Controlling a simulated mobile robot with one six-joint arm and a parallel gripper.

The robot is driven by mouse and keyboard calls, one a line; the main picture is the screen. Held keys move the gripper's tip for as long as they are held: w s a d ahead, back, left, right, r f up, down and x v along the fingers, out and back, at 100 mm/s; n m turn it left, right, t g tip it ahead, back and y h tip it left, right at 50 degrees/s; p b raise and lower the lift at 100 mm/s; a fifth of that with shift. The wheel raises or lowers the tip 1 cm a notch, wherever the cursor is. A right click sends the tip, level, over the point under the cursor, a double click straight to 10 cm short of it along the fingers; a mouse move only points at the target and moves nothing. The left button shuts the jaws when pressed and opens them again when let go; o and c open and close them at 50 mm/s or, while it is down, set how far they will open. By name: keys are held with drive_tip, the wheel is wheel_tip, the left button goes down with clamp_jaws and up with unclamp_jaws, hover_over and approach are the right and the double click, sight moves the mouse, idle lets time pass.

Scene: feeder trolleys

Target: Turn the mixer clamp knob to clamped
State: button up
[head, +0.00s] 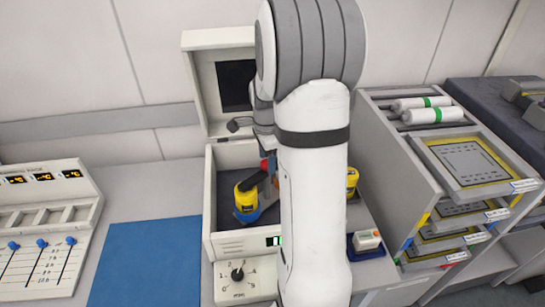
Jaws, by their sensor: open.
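The mixer is an open white case (210,195) with its lid (196,85) raised, behind my arm. Inside it are a yellow cup-like part (247,203) on the left, another yellow part (352,180) on the right, and a blue piece (270,190) between them. A small red part (265,165) shows at the arm's left edge; it may be the clamp knob, but I cannot tell its setting. My gripper (266,150) hangs over the case, largely hidden by my white arm. It is open; its fingertips and any contact with the knob are not clear.
A numbered dial panel (250,289) is at the case's front. A blue mat (150,262) and a slider console (45,222) lie left. A small white-topped block (367,240) sits right, beside a rack of trays (420,185). The raised lid stands close behind my gripper.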

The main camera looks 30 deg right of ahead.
wheel_tip(320, 180, up, 8)
drive_tip(key=p, duration=0.4)
drive_tip(key=shift+f+p, duration=0.25)
drive_tip(key=shift+p, duration=0.15)
